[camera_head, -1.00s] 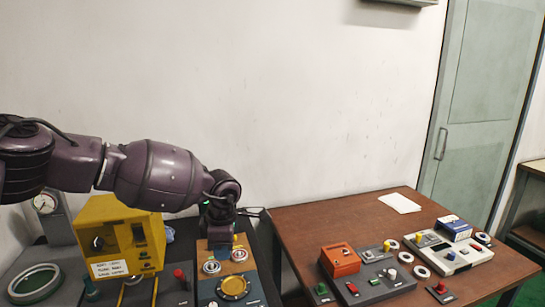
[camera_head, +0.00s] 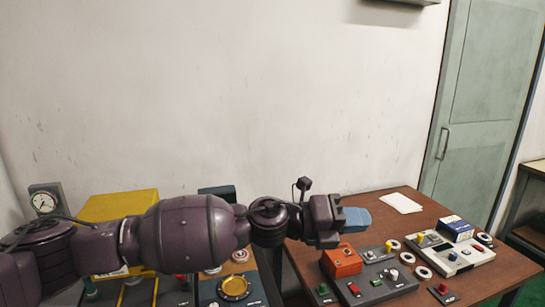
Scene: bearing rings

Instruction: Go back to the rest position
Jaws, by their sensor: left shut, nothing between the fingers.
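My left arm reaches in from the left, low across the picture. My left gripper (camera_head: 356,219) is shut and empty. In the picture it lies over the left part of the brown table (camera_head: 440,280), just above the orange box (camera_head: 342,260); it appears held in the air, apart from the things there. My right gripper is not in view. Several pale bearing rings lie on the brown table, such as one ring (camera_head: 423,272) beside the grey control panel and another ring (camera_head: 484,239) near the blue-and-white box.
The yellow machine (camera_head: 118,205) and a round gauge (camera_head: 44,202) stand at left, partly behind my arm. A panel with a yellow dial (camera_head: 233,288) is below the arm. Button boxes and a white panel (camera_head: 452,257) crowd the table's right. White paper (camera_head: 401,202) lies at the back.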

